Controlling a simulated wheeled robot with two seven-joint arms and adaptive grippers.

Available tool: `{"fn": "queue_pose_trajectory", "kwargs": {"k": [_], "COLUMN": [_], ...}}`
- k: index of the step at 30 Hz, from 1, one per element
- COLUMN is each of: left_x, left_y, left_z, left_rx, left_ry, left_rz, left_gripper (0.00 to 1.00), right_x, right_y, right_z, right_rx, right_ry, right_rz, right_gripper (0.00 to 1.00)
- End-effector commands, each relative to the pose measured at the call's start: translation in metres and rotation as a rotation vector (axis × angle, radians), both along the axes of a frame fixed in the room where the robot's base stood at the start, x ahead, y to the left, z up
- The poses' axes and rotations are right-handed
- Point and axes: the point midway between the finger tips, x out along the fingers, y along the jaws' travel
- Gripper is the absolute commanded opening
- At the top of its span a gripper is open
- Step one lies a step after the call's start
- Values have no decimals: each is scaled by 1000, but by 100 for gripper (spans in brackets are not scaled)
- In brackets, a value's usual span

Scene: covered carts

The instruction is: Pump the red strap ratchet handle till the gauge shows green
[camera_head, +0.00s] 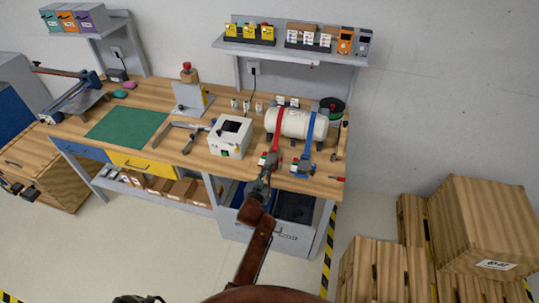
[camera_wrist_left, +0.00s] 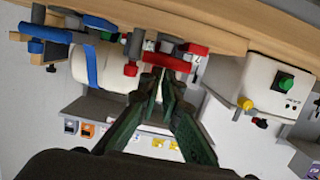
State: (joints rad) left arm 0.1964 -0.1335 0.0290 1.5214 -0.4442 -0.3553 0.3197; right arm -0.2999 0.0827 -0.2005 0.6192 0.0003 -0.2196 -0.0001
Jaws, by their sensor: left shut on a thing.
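A white tank (camera_head: 297,122) lies on the workbench with a red strap (camera_head: 277,131) and a blue strap (camera_head: 309,130) over it. The red strap's ratchet is at the bench's front edge, partly hidden by my left gripper (camera_head: 267,171). In the left wrist view, my left gripper (camera_wrist_left: 166,74) has its fingertips closed on the red ratchet handle (camera_wrist_left: 168,59). A small gauge (camera_head: 262,160) sits beside the red ratchet; its reading is too small to tell. The blue ratchet (camera_head: 301,164) stands just to the right. My right gripper is not in view.
A white box with a green button (camera_head: 230,137) stands left of the ratchet. A green mat (camera_head: 127,127) lies farther left. A shelf (camera_head: 286,50) hangs above the bench. Wooden crates (camera_head: 485,225) fill the right floor; grey bins (camera_head: 294,207) sit under the bench.

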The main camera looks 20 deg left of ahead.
Motion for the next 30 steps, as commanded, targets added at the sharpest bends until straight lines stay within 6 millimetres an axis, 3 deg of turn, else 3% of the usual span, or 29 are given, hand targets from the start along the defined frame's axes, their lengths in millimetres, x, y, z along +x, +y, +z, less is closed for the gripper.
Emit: {"fn": "queue_pose_trajectory", "kwargs": {"k": [2,12,18,26,30], "left_x": [-4,-2,-2,-5,-37], "left_y": [-2,0,-1,2,24], "left_z": [2,76,96,95,63], "left_rx": [-4,3,4,6,10], "left_ry": [17,-12,-19,-8,78], "left_rz": [-3,-1,-4,0,26], "left_gripper": [0,0,0,0,0], "right_x": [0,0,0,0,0], "right_y": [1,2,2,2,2], "right_z": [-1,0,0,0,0], "right_rx": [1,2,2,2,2], "right_ry": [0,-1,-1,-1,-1], "right_rz": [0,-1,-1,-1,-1], "right_gripper": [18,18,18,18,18]}}
